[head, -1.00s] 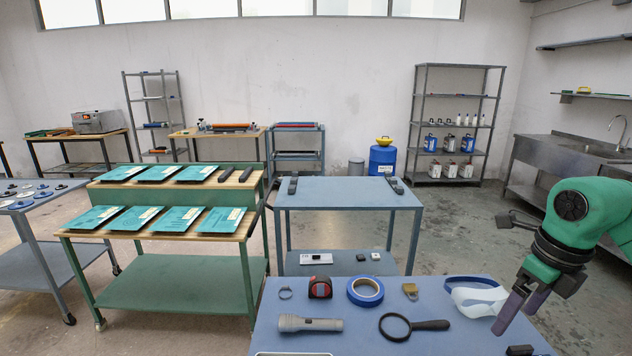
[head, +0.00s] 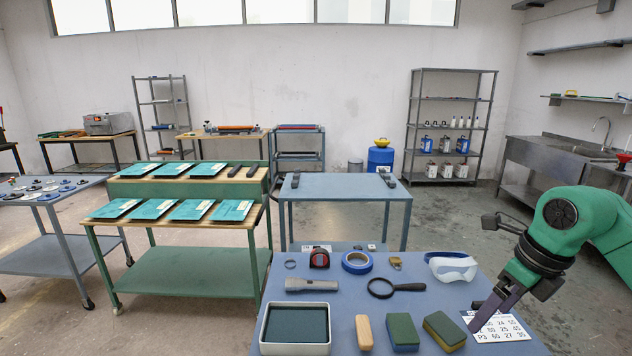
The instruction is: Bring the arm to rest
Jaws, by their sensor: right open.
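My right gripper (head: 481,318) comes in from the right on its green arm. Its dark fingers point down and left over the right part of the blue table (head: 345,301), above or in front of a white number card (head: 497,328). I cannot tell whether the fingertips touch the card. The jaws are open and I see nothing held between them. My left gripper is not in view.
On the blue table lie a tray (head: 329,335), sponges (head: 403,331), a magnifying glass (head: 396,287), a flashlight (head: 312,284), tape (head: 357,262) and goggles (head: 452,265). A green bench (head: 180,273) with several teal packets stands left. Floor is clear at right.

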